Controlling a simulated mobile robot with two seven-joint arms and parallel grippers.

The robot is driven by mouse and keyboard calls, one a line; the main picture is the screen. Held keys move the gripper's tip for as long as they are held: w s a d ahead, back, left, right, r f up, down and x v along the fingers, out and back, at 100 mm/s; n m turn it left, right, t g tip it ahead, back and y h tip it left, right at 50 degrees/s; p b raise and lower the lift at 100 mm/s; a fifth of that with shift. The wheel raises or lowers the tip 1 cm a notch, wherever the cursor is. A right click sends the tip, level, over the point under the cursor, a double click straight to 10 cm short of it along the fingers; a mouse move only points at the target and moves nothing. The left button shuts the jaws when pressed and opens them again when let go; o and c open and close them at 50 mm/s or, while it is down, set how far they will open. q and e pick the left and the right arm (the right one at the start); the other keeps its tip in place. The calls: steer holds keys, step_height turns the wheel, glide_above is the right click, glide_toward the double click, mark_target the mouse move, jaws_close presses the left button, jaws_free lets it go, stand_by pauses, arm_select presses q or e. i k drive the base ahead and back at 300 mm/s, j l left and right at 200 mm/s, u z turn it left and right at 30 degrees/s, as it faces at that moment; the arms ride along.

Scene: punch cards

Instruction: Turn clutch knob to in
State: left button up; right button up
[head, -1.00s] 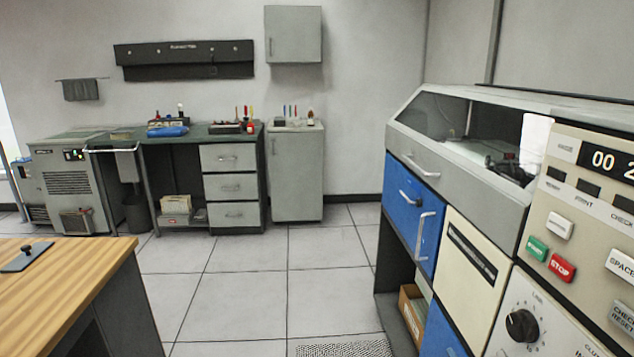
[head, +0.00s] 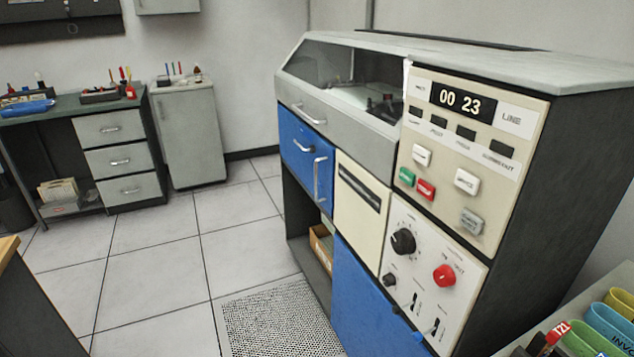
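The cream control panel of the large machine stands on the right. Its lower white plate (head: 418,272) carries a red round knob (head: 444,276), a large black dial knob (head: 403,241) and a small black knob (head: 389,280). Small toggle levers sit below them. The labels around the knobs are too small to read, so I cannot tell for sure which is the clutch knob or how it is set. Neither of my grippers is in view.
The panel above has a green button (head: 406,177), a red button (head: 426,189) and a counter (head: 463,100) reading 00 23. A perforated mat (head: 270,320) lies before the machine. Coloured holders (head: 610,330) stand at the lower right. The tiled floor (head: 150,255) at left is clear.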

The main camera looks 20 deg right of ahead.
mark_target(444, 275)
steer(key=j+z, duration=0.15)
steer(key=z, duration=0.3)
steer(key=k+j+z, duration=0.1)
steer(key=z, duration=0.35)
steer(key=k+j+z, duration=0.1)
steer(key=z, duration=0.3)
